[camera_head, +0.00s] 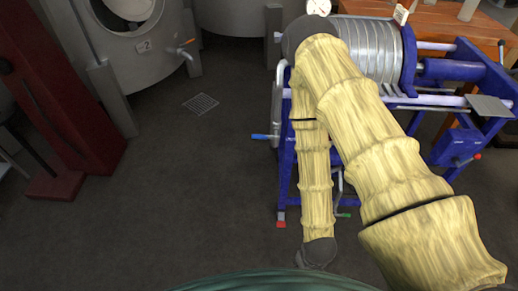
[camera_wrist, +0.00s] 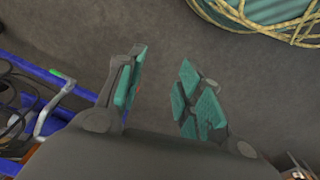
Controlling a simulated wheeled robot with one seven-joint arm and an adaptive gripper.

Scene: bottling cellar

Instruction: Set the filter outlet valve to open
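The filter is a blue-framed press with a pack of round metal plates (camera_head: 372,50) at the upper right of the head view. Small coloured valve handles show on it: a blue one (camera_head: 262,136) sticking out left, a red one (camera_head: 281,224) and a green one (camera_head: 343,215) low down, and a red one (camera_head: 478,156) at right. I cannot read which is the outlet valve. My gripper (camera_wrist: 160,92) is open and empty above the floor. In the wrist view the green handle (camera_wrist: 56,73) and blue frame (camera_wrist: 30,68) lie left of the fingers, apart from them. My arm hides part of the filter.
A steel tank with a small orange-handled valve (camera_head: 186,43) stands at the upper left. A dark red stand (camera_head: 75,100) is at the far left. The floor between them and the filter is clear, with a flat drain grate (camera_head: 201,104). A wooden table (camera_head: 440,20) stands behind the filter.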

